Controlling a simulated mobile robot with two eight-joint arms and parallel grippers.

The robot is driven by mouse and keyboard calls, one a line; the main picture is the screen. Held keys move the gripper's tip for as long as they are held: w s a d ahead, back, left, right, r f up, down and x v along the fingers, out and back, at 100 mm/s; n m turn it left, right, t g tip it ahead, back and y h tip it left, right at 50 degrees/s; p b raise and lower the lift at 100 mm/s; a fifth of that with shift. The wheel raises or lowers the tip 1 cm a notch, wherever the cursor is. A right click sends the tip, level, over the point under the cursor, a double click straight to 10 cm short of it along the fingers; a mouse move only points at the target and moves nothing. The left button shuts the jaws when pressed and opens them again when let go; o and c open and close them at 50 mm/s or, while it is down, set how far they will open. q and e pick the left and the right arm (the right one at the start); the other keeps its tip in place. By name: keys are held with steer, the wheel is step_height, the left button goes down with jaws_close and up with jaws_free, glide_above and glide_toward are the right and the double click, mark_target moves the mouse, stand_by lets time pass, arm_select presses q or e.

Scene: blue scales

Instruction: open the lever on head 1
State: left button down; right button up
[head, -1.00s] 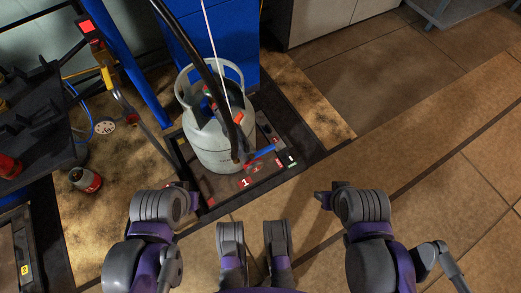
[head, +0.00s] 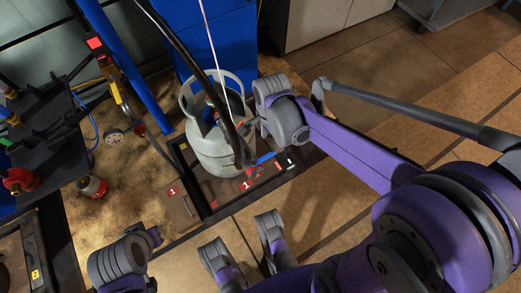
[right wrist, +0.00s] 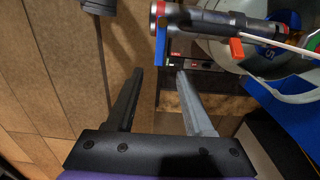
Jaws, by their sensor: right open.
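A grey gas cylinder (head: 209,153) stands upright on the dark scale marked with a red 1 (head: 248,184). In the right wrist view, a grey filling head (right wrist: 200,22) with a red-ringed end lies across the cylinder's top. In the head view, my right gripper (head: 247,125) is beside the cylinder's collar; the black hose partly hides the head. My left gripper (head: 155,236) is at lower left, its jaws unclear.
A black hose (head: 190,62) and a thin pale line come down to the cylinder. A blue cabinet (head: 225,45) stands behind it. A small grey-red canister (head: 92,187) and a dark rack (head: 45,140) are at left. Tiled floor at right is open.

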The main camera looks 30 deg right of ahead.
mark_target(268, 156)
step_height(268, 156, down, 10)
steer(key=b, duration=0.3)
steer(key=shift+r, duration=0.15)
jaws_close()
stand_by(1.3)
